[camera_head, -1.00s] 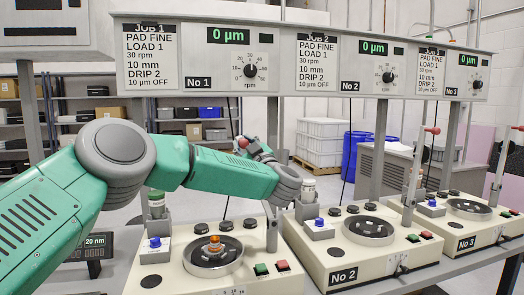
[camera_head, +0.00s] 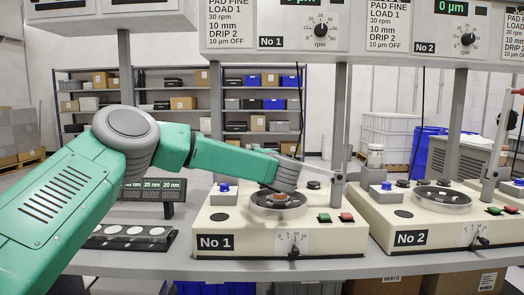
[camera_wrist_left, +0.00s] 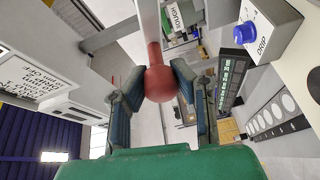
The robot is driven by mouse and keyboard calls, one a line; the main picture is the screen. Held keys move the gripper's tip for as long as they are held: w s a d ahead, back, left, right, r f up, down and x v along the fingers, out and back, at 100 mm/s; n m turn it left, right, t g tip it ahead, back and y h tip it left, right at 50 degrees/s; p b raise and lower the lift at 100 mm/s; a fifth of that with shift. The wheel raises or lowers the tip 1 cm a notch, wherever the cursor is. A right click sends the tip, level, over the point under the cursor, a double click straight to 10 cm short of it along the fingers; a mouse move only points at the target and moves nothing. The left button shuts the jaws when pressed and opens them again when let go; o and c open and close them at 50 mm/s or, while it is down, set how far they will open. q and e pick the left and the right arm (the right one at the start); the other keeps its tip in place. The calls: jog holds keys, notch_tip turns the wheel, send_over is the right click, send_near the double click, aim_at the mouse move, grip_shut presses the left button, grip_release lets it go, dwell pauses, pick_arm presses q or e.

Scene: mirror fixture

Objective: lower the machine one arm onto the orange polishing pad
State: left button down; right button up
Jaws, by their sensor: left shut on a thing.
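In the head view my left arm reaches in from the left to machine one (camera_head: 225,238). Its wrist is above the turntable, and the gripper is hidden there. The left wrist view shows my left gripper (camera_wrist_left: 160,88) shut on the red ball knob (camera_wrist_left: 161,85) of the machine one arm, with a finger on each side. The upright post (camera_head: 339,130) stands right of the turntable, with a grey link beside my wrist. The orange polishing pad (camera_head: 284,197) lies on the dark turntable, just below my wrist. Contact between arm and pad cannot be told. My right gripper is out of view.
Green (camera_head: 324,218) and red (camera_head: 347,217) buttons sit at machine one's front right. A blue drip knob (camera_wrist_left: 244,32) is close by in the left wrist view. Machine two (camera_head: 430,225) stands to the right. A strip of white discs (camera_head: 132,234) lies left.

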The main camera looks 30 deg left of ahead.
pick_arm(q)
notch_tip(320, 180, down, 8)
jog(key=n+h+b, duration=0.1)
jog(key=n+b, duration=0.2)
jog(key=b, duration=0.1)
jog(key=shift+s+a+f+g, duration=0.15)
jog(key=shift+s+a+g, duration=0.1)
jog(key=shift+s+g, duration=0.05)
jog(key=c, duration=1.3)
grip_release()
jog(key=shift+o, duration=0.2)
jog(key=v, duration=1.2)
